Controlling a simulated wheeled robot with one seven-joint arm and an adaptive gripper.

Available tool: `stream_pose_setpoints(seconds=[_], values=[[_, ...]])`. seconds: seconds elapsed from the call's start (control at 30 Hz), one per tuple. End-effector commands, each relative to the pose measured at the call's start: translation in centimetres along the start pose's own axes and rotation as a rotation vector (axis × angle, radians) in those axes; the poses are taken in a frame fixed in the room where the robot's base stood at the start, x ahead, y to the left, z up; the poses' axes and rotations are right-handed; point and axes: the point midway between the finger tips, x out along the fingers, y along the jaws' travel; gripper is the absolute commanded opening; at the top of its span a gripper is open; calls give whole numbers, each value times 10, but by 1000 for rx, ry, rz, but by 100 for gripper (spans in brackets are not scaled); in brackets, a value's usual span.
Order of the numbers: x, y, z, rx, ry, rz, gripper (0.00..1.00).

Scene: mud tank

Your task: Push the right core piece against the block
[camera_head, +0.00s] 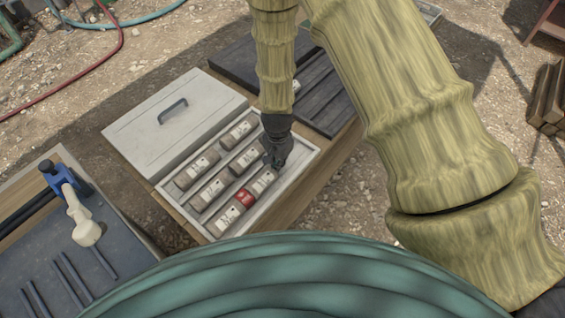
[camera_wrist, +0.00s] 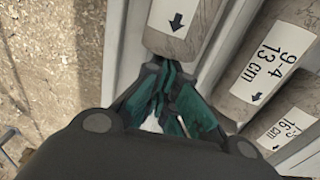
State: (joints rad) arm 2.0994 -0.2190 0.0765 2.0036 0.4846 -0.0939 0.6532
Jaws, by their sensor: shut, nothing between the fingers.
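An open core box (camera_head: 302,162) holds grey-brown core pieces in parallel channels. The red block (camera_head: 246,197) lies in the channel nearest me. The right core piece (camera_head: 263,181) lies just right of it, and another core piece (camera_head: 229,215) lies on its left. I cannot tell whether a thin gap remains between the right piece and the block. My gripper (camera_head: 275,160) is shut and empty, low at the right piece's far end. In the wrist view, its fingertips (camera_wrist: 165,70) are close to the end of a core piece (camera_wrist: 183,24) with a black arrow; contact is unclear.
Neighbouring channels hold other labelled cores, including one marked 13 cm (camera_wrist: 274,48). The box's pale lid (camera_head: 170,118) lies behind to the left. Dark trays (camera_head: 325,105) lie behind my arm. A blue clamp (camera_head: 65,178) stands on the left bench (camera_head: 60,250).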

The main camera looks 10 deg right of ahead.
Motion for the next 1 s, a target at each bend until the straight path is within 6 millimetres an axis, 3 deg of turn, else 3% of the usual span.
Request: stream_pose_setpoints(seconds=[0.5, 0.73, 1.0], values=[[-18, 0, -26, 1, 1, -1, 0], [-24, 0, -27, 0, 1, -1, 0], [-44, 0, -27, 0, 1, -1, 0]])
